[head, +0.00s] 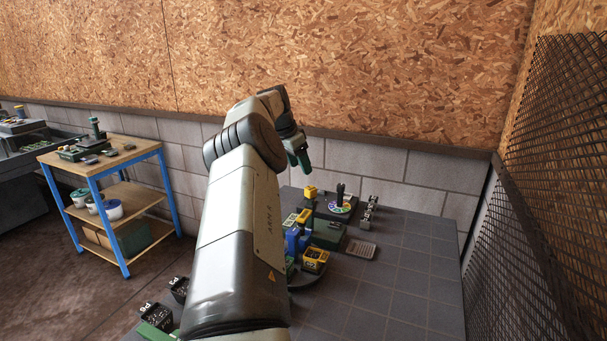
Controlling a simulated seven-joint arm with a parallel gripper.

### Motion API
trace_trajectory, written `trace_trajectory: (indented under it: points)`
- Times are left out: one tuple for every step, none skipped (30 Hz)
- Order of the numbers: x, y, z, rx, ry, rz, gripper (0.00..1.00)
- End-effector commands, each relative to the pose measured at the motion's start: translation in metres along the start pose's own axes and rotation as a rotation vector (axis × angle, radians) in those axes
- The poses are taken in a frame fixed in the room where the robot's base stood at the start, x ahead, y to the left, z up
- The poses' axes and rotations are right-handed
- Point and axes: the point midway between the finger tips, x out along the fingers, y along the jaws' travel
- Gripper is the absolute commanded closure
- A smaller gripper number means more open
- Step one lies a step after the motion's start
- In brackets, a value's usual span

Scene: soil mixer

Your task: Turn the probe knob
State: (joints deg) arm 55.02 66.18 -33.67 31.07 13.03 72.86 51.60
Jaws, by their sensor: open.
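A round dial (342,209) with a multicoloured face sits on a dark green base toward the back of the grey table. A black upright knob (340,192) stands at the dial; it may be the probe knob, but no label is readable. My gripper (299,165) hangs from the end of my arm, above and to the left of the dial and apart from it. Its green fingers point down, and it is open with nothing seen between them. My arm hides part of the table to the left.
The grey table (415,275) is clear on the right, before a mesh wall (560,180).

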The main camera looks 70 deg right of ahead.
Motion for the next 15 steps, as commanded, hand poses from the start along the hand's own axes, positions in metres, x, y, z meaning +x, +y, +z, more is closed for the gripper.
trace_trajectory:
  points:
    - [-0.004, 0.000, 0.000, 0.000, 0.000, -0.001, 0.38]
    - [-0.006, 0.000, 0.000, 0.000, 0.000, -0.001, 0.38]
    - [-0.007, 0.000, 0.000, 0.001, 0.000, 0.000, 0.38]
    - [-0.007, 0.000, 0.000, 0.001, 0.000, 0.000, 0.38]
    - [-0.008, 0.000, 0.000, 0.001, 0.000, 0.000, 0.38]
    - [-0.008, 0.000, 0.000, 0.001, 0.000, 0.000, 0.38]
    - [-0.008, 0.000, 0.000, 0.001, 0.000, 0.000, 0.38]
    - [-0.008, 0.000, 0.000, 0.001, 0.000, 0.000, 0.38]
    - [-0.008, 0.000, 0.000, 0.001, 0.000, 0.000, 0.38]
    - [-0.008, 0.000, 0.000, 0.001, 0.000, 0.000, 0.38]
    - [-0.008, 0.000, 0.000, 0.001, 0.000, 0.000, 0.38]
    - [-0.008, 0.000, 0.000, 0.001, 0.000, 0.000, 0.38]
    - [-0.006, 0.001, -0.001, 0.006, -0.002, -0.001, 0.38]
    - [-0.003, 0.002, -0.002, 0.017, -0.008, -0.004, 0.38]
    - [0.004, 0.004, -0.004, 0.046, -0.022, -0.013, 0.38]
